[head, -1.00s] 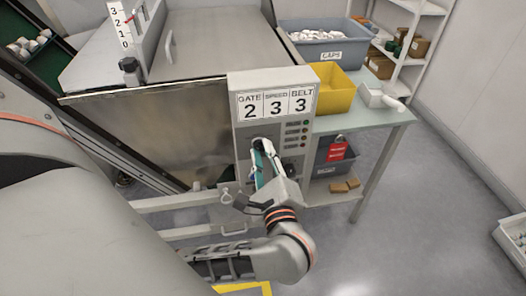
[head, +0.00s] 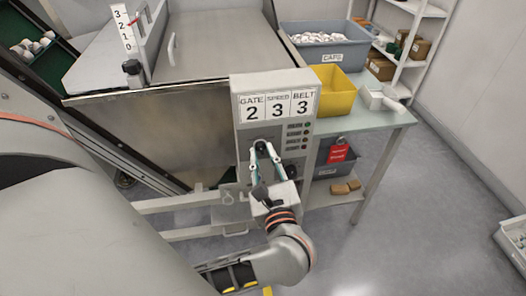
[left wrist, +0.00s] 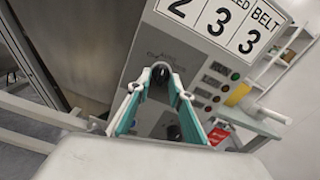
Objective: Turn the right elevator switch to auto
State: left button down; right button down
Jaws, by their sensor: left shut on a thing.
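The grey control box (head: 240,120) stands in the middle of the head view, with a GATE 2, SPEED 3, BELT 3 display at its top. My left gripper (head: 262,147) reaches up to its front face. In the left wrist view its fingertips (left wrist: 160,80) are closed around a dark switch knob (left wrist: 159,72) on the panel. The small label above this knob is too blurred to read. A second dark knob (left wrist: 173,132) sits lower on the panel, between the fingers in the picture. The knob's set position is hard to tell. My right gripper is not in view.
Small indicator lamps (head: 305,135) run down the right of the panel. A red tag with a padlock (head: 339,151) hangs beside it. A table with a yellow bin (head: 335,92) and a grey CAPS bin (head: 322,42) stands to the right. A metal hopper is at left.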

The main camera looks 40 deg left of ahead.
pick_arm(q)
jog(key=shift+m, duration=0.8)
jog(key=shift+s+m+p, duration=0.1)
jog(key=shift+m+p, duration=0.2)
jog(key=shift+p, duration=0.05)
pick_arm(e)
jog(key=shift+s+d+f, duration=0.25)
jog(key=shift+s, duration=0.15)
pick_arm(q)
jog(key=c, duration=1.8)
grip_release()
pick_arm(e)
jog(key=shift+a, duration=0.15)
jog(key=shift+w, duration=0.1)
